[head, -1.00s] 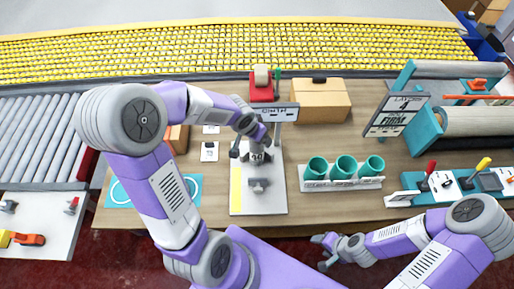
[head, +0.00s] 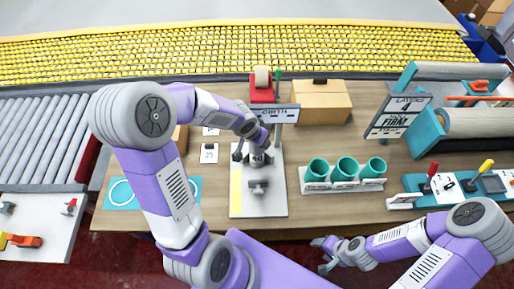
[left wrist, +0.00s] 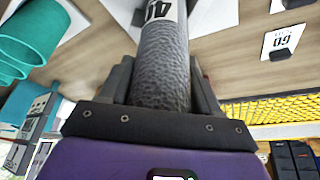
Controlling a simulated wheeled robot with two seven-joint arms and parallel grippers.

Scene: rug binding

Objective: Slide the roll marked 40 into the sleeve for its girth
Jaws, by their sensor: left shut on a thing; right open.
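My left gripper (head: 257,152) is shut on a dark grey, pebbled roll with a white label reading 40. The roll (left wrist: 165,65) fills the middle of the left wrist view between the fingers. In the head view the roll is mostly hidden by the gripper, over the white girth board (head: 240,208). Three teal sleeves, the left (head: 318,170), middle (head: 346,169) and right (head: 375,167), stand tilted in a pale rack to the right of the board. Their labels are too small to read. My right gripper (head: 326,250) is open and empty in front of the table edge.
The girth sign (head: 280,113) stands behind the board, with a red tape holder (head: 263,88) and a cardboard box (head: 320,101) beyond. A lever panel (head: 455,186) is on the right. Bare wood lies between board and sleeve rack.

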